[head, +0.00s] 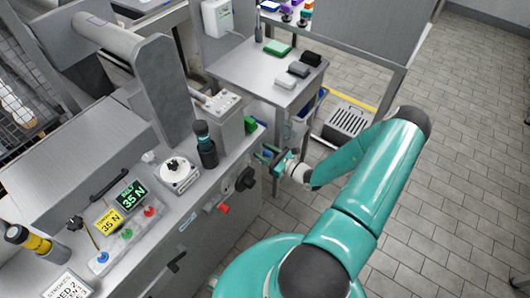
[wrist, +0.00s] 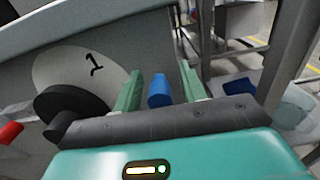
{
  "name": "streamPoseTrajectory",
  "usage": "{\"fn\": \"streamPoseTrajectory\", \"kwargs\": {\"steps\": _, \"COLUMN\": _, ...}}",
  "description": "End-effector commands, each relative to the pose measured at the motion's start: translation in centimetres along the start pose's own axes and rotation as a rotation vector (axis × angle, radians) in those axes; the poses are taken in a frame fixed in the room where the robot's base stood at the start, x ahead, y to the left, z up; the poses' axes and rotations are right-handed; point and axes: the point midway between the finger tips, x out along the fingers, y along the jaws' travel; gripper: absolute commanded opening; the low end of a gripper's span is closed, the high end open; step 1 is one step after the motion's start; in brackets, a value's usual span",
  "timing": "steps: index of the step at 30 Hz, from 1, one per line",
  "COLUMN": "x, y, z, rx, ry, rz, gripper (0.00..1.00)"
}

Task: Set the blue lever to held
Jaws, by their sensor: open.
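The blue lever (wrist: 159,92) shows in the wrist view as a short rounded blue piece between the two green fingers of my gripper (wrist: 161,84). The fingers stand apart, with visible space on both sides of the lever, so my gripper is open around it or just in front of it. I cannot tell the exact depth. In the head view my gripper (head: 269,157) is at the right end of the grey machine, beside its front panel. The lever cannot be made out clearly there. Its base and any position marking are hidden.
Left of my gripper, a black knob (wrist: 72,103) sits on a pale dial marked 1, with a red knob (wrist: 10,133) further left. The machine top (head: 160,215) carries displays and buttons. A grey side table (head: 262,78) stands behind. Tiled floor at right is clear.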

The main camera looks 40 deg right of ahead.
Motion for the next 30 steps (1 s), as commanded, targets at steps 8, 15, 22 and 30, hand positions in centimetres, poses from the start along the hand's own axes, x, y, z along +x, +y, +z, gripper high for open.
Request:
{"fn": "streamPoseTrajectory", "kwargs": {"steps": 8, "x": 0.0, "y": 0.0, "z": 0.0, "rx": 0.000, "ry": 0.000, "rz": 0.000, "gripper": 0.14}}
{"fn": "streamPoseTrajectory", "kwargs": {"steps": 15, "x": 0.0, "y": 0.0, "z": 0.0, "rx": -0.002, "ry": 0.000, "rz": 0.000, "gripper": 0.00}}
{"fn": "streamPoseTrajectory", "kwargs": {"steps": 22, "x": 0.0, "y": 0.7, "z": 0.1, "rx": -0.106, "ry": 0.001, "rz": 0.002, "gripper": 0.00}}
{"fn": "streamPoseTrajectory", "kwargs": {"steps": 30, "x": 0.0, "y": 1.2, "z": 0.1, "rx": -0.186, "ry": 0.000, "rz": 0.001, "gripper": 0.00}}
